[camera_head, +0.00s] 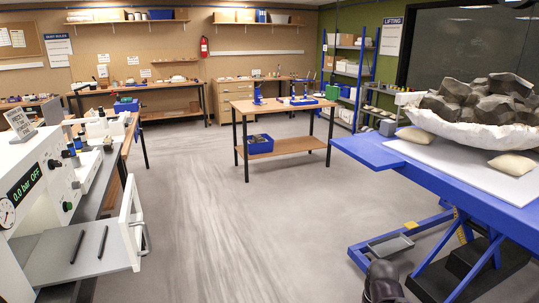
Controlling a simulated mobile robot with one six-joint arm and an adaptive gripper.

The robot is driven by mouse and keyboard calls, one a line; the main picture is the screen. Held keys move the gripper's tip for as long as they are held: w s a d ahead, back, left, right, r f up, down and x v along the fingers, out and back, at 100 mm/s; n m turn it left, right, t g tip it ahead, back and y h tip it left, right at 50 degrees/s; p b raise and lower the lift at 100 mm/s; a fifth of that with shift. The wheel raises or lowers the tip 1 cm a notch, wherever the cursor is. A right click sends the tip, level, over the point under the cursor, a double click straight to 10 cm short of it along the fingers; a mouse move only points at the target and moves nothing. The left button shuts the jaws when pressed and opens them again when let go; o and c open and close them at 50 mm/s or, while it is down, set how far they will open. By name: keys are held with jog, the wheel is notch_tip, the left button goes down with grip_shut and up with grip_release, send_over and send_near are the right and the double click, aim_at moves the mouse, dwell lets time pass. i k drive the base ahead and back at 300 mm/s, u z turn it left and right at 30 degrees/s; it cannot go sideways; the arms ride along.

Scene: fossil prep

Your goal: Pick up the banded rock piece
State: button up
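I cannot make out a banded rock piece in this view. A large mass of dark, blocky rock (487,101) sits in a white jacket (468,131) on the blue lift table (459,185) at the right, with no clear banding visible on it. Small items on the far benches are too small to identify. My gripper does not show. A dark rounded part at the bottom edge, right of centre, may belong to my arm.
A white cabinet (35,175) with an open door (131,222) stands at the near left. A wooden table (283,112) with a blue bin (260,144) on its lower shelf stands mid-room. Two tan sandbags (512,164) lie beside the jacket. The middle floor is clear.

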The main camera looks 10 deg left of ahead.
aim_at(108, 147)
jog(key=u, duration=0.15)
jog(key=i, duration=0.85)
jog(key=u, duration=0.4)
jog(key=i, duration=0.8)
jog(key=u, duration=0.7)
jog(key=i, duration=0.75)
jog(key=u, duration=0.55)
jog(key=i, duration=0.5)
jog(key=u, duration=0.25)
